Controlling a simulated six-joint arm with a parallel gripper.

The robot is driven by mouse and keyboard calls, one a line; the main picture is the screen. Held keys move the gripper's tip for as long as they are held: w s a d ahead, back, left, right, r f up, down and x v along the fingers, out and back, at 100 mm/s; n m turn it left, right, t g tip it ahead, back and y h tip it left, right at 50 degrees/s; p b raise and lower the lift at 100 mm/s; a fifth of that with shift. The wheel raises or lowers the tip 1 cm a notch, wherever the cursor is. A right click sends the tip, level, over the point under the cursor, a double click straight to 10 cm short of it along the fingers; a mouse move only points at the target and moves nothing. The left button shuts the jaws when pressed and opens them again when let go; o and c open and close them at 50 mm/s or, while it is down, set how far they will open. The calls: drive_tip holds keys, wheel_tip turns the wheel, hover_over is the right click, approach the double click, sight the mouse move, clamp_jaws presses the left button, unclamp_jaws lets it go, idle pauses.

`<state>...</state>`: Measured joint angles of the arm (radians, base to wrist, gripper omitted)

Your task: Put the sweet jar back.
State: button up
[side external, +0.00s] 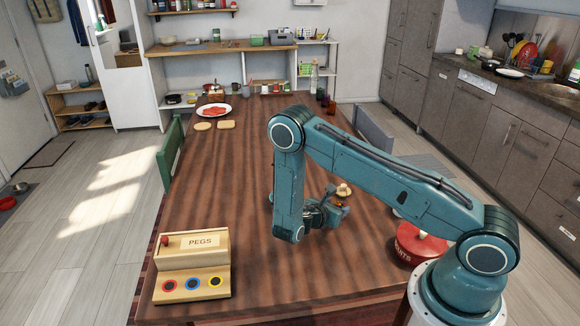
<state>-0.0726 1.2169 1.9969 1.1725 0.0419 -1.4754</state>
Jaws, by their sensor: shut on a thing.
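My gripper (338,203) is over the right part of the table, low near the top surface. It is shut on a small cream-topped thing (343,190), brownish below. Its fingers partly hide this thing, and I cannot tell whether it is the sweet jar or whether it touches the table. A round red container (408,248) with partly hidden white lettering ending in "TS" stands at the table's right edge. My arm covers its upper right side, and I cannot tell whether its top is open.
A wooden box marked PEGS (193,262), with a red knob and coloured rings, stands front left on the table (250,210). A white plate (214,111) with red food and two pale flat pieces (226,124) lie far left. The table's middle left is clear.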

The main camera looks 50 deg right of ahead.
drive_tip(key=shift+f, duration=0.2)
drive_tip(key=o, duration=1.1)
drive_tip(key=shift+a+r, duration=0.1)
drive_tip(key=shift+r, duration=0.1)
drive_tip(key=v, duration=1.1)
drive_tip(key=shift+a, duration=0.4)
drive_tip(key=shift+r, duration=0.1)
